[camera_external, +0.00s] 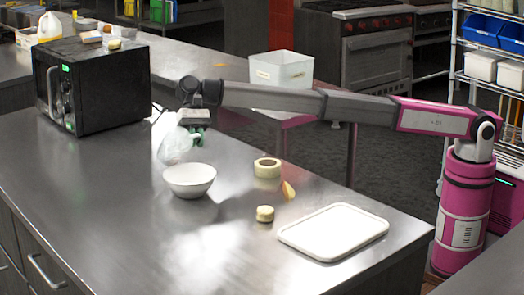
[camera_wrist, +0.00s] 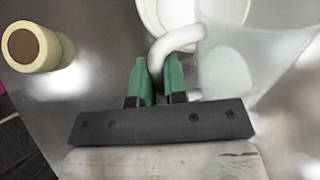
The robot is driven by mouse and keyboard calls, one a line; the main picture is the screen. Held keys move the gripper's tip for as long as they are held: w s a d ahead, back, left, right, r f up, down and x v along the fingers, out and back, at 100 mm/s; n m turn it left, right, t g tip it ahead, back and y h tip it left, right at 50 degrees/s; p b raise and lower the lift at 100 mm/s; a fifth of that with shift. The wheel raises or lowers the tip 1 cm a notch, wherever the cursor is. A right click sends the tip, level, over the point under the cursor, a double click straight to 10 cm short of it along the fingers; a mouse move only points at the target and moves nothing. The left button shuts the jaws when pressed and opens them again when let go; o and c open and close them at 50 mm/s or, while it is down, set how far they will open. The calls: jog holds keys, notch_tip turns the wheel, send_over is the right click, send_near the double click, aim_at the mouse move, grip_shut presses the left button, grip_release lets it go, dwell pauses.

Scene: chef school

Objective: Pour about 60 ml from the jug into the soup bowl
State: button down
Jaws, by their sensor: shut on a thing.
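A translucent whitish jug (camera_external: 176,147) is held in the air above the far left side of the white soup bowl (camera_external: 189,183). My gripper (camera_external: 197,136) is shut on the jug's handle. In the wrist view my green fingertips (camera_wrist: 155,72) close around the white handle (camera_wrist: 180,41). The jug's body (camera_wrist: 250,65) is right of the fingers there. In the external view the jug looks tilted toward the lower left. The bowl's rim (camera_wrist: 146,18) shows beyond the handle, partly hidden by the jug. I cannot make out the liquid level or any stream.
A black microwave (camera_external: 95,82) stands left of the jug. A cream ring-shaped item (camera_external: 267,168), a small cream cylinder (camera_external: 265,214), an orange-yellow piece (camera_external: 288,190) and a white tray (camera_external: 333,232) lie right of the bowl. The counter in front of the bowl is clear.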

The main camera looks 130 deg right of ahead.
jog(key=shift+d+r+y+b, duration=0.15)
jog(key=shift+d+y+b, duration=0.2)
jog(key=shift+y, duration=0.75)
jog(key=shift+d+t+y, duration=0.3)
jog(key=shift+d+y, duration=0.25)
jog(key=shift+y, duration=0.15)
jog(key=d+f+y, duration=0.1)
jog(key=d+f+y+b, duration=0.1)
jog(key=f+y, duration=0.1)
jog(key=shift+s+d+f+m+y+b, duration=0.1)
jog(key=shift+s+f+m+y+b, duration=0.05)
jog(key=shift+f+m+y+b, duration=0.2)
jog(key=shift+d+t+y+b, duration=0.3)
jog(key=shift+d+t+y, duration=0.1)
jog(key=shift+y, duration=0.45)
jog(key=shift+s, duration=0.1)
jog(key=shift+m, duration=0.25)
